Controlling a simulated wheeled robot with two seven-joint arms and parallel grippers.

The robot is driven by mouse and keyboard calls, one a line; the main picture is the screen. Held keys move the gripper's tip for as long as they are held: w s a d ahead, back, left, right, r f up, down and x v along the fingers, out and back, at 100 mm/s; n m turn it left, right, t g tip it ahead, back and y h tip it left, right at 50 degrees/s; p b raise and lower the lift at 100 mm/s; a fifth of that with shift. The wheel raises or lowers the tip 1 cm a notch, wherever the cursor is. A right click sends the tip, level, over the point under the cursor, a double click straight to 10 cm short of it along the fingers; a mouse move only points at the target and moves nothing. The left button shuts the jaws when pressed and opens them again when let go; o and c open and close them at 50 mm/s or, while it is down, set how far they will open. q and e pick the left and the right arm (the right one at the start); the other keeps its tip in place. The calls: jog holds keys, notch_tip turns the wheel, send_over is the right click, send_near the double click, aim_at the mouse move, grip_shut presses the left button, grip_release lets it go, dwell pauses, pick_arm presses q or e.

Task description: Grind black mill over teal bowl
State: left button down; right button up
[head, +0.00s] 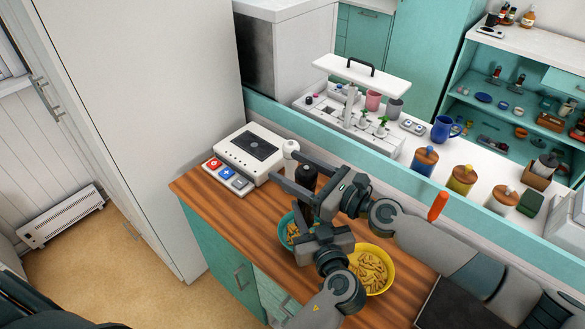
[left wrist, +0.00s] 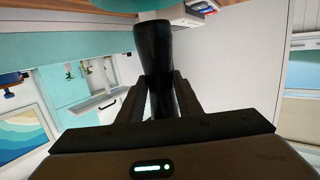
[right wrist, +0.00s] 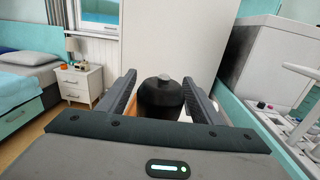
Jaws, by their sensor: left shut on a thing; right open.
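The black mill (head: 306,177) is held upright over the teal bowl (head: 283,236), which has pasta in it. My left gripper (head: 301,222) is shut on the mill's body; the left wrist view shows the mill (left wrist: 153,45) between its fingers and part of the teal bowl (left wrist: 125,5) beyond its end. My right gripper (head: 294,172) is open at the mill's top, a finger on either side. The right wrist view shows the mill's dark knobbed top (right wrist: 160,92) between the fingers, with gaps beside it. My grippers hide part of the bowl.
A yellow bowl (head: 391,273) of pasta stands to the right on the wooden counter (head: 232,215). A white bottle-like object (head: 290,152) stands behind the mill. A white appliance (head: 252,152) and coloured buttons (head: 227,173) are at left. Lidded jars (head: 424,160) line the back ledge.

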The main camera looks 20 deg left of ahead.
jog(key=c, duration=1)
jog(key=shift+c, duration=0.2)
jog(key=shift+a+r, duration=0.1)
jog(key=m+t+h, duration=0.1)
jog(key=t, duration=0.1)
jog(key=w+m+t+h, duration=0.1)
jog(key=m+t, duration=0.1)
jog(key=m+t+h, duration=0.1)
jog(key=t, duration=0.1)
jog(key=shift+w+d+m, duration=0.2)
jog(key=shift+d+m, duration=0.1)
jog(key=shift+d, duration=0.1)
jog(key=o, duration=1)
